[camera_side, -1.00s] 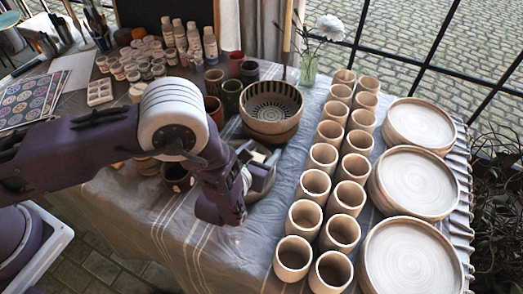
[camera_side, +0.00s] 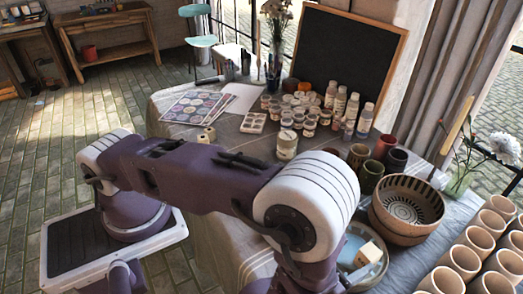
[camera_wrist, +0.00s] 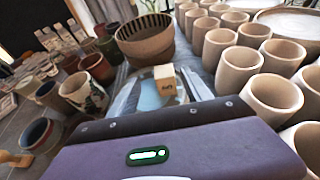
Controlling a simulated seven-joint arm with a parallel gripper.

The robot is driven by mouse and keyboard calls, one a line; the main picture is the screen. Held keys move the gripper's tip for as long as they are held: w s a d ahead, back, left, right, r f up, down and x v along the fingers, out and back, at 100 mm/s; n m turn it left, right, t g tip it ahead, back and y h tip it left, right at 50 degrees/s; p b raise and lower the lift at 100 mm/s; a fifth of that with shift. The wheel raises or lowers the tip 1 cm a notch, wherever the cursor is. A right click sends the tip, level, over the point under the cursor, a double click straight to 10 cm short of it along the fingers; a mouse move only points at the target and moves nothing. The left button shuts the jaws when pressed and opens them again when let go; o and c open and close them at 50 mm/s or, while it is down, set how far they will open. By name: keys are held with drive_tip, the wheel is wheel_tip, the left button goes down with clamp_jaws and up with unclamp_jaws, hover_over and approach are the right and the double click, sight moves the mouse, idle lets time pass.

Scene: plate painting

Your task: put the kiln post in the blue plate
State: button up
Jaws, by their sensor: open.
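The kiln post, a small pale tan block with a dark mark (camera_wrist: 165,82), shows between my fingers in the wrist view. It also shows in the side view (camera_side: 371,254), over the right part of the blue plate (camera_side: 350,246), and appears to rest in it. The plate's blue inside (camera_wrist: 149,96) shows left of the block in the wrist view. My gripper (camera_wrist: 162,76) is open, with one finger on each side of the block and a gap visible on the left. In the side view my arm hides the fingers and part of the plate.
A large carved bowl (camera_side: 407,205) stands just beyond the plate. Rows of clay cups (camera_side: 466,262) stand to the right. Dark glazed cups (camera_side: 370,176) and paint jars (camera_side: 287,144) stand behind. A vase with a white flower (camera_side: 459,184) is at the right.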

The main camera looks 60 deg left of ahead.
drive_tip(key=a+r+n+g+y, duration=0.3)
drive_tip(key=a+r+n+y, duration=0.5)
drive_tip(key=a+r+n, duration=0.6)
drive_tip(key=s+a+r+n+g+h, duration=0.1)
drive_tip(key=s+a+r+n+g, duration=0.3)
drive_tip(key=s+a+n, duration=0.25)
drive_tip(key=s+a+r+n+g, duration=0.4)
drive_tip(key=s+a+n, duration=0.2)
drive_tip(key=s+a, duration=0.15)
drive_tip(key=s+d+r+n+t+h, duration=0.3)
drive_tip(key=s+d+r+n+h, duration=0.2)
drive_tip(key=d+n+h, duration=0.2)
drive_tip(key=shift+d+n, duration=0.35)
drive_tip(key=shift+n, duration=0.8)
